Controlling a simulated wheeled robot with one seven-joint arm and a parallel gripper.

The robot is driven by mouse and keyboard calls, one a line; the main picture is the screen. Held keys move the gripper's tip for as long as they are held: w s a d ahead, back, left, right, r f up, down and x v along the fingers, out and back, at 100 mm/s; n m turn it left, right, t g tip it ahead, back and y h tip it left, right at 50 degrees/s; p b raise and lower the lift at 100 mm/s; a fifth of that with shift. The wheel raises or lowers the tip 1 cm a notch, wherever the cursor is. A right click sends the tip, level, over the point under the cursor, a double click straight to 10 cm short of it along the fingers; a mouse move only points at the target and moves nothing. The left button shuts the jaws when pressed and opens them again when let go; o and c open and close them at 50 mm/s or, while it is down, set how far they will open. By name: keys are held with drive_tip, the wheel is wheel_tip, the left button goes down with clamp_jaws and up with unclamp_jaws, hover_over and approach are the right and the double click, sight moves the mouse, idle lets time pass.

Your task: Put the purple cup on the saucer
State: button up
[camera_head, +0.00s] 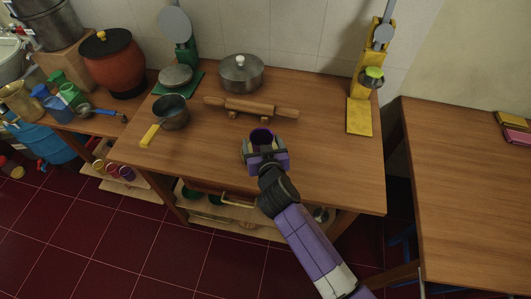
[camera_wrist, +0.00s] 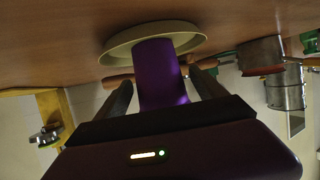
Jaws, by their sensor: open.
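The purple cup (camera_head: 262,136) is on the wooden table near its front, at the end of my arm. In the wrist view, which looks upside down, the cup (camera_wrist: 160,75) appears upright on the cream saucer (camera_wrist: 180,35), its base within the rim. My gripper (camera_head: 266,154) is open, with one finger on each side of the cup. In the wrist view a gap shows between each finger and the cup.
A rolling pin (camera_head: 250,107) on a stand lies just behind the cup. A lidded pot (camera_head: 241,74) and a saucepan (camera_head: 171,112) stand further back and left. A yellow stand (camera_head: 359,118) is at the right. The table's front right is clear.

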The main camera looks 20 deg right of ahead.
drive_tip(key=b+v, duration=0.1)
drive_tip(key=v, duration=1)
drive_tip(key=shift+s+b, duration=0.35)
drive_tip(key=shift+a+r, duration=0.1)
drive_tip(key=s+f+n+y, duration=0.3)
drive_tip(key=s, duration=1.4)
drive_tip(key=s+d+r+t, duration=0.1)
drive_tip(key=s+r, duration=0.4)
drive_tip(key=s, duration=0.3)
drive_tip(key=s+d+r, duration=0.1)
drive_tip(key=s+r, duration=0.5)
drive_tip(key=s, duration=0.2)
drive_tip(key=shift+d+r+t, duration=0.25)
drive_tip(key=shift+d+t, duration=0.05)
drive_tip(key=shift+t, duration=0.1)
